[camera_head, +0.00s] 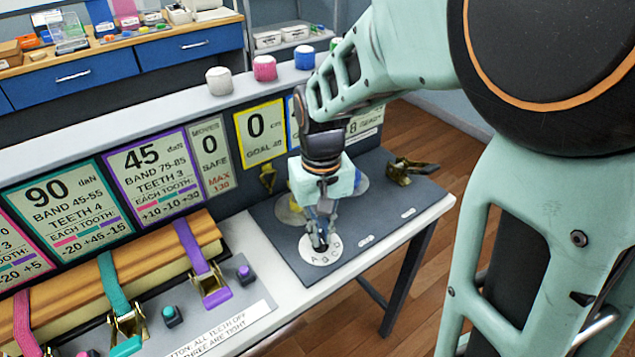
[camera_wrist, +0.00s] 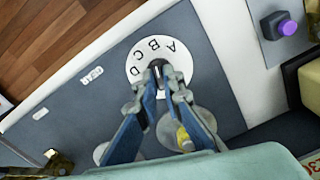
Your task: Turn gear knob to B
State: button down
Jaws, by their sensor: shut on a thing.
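The gear dial (camera_head: 328,262) is a white disc lettered A, B, C, D on the dark panel of the bench. It also shows in the wrist view (camera_wrist: 181,66), with the letters along the side away from my gripper. The gear knob (camera_wrist: 157,66) is a small dark knob at the dial's middle, mostly covered by my fingertips. My gripper (camera_head: 320,238) points down at the dial, and its two blue-grey fingers (camera_wrist: 160,84) are shut on the knob. Which letter the knob points to cannot be told.
Two more round discs, one with a yellow part (camera_wrist: 183,138), lie beside the gripper. A brass clamp (camera_head: 410,170) stands at the panel's far right. Strap buckles (camera_head: 212,288) and a purple button (camera_head: 245,273) are to the left. Sign boards (camera_head: 150,170) stand behind.

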aim_at(321, 237)
jog(key=shift+m, duration=0.3)
jog(key=c, duration=2.1)
grip_release()
notch_tip(321, 237, up, 12)
jog(key=shift+r, duration=0.1)
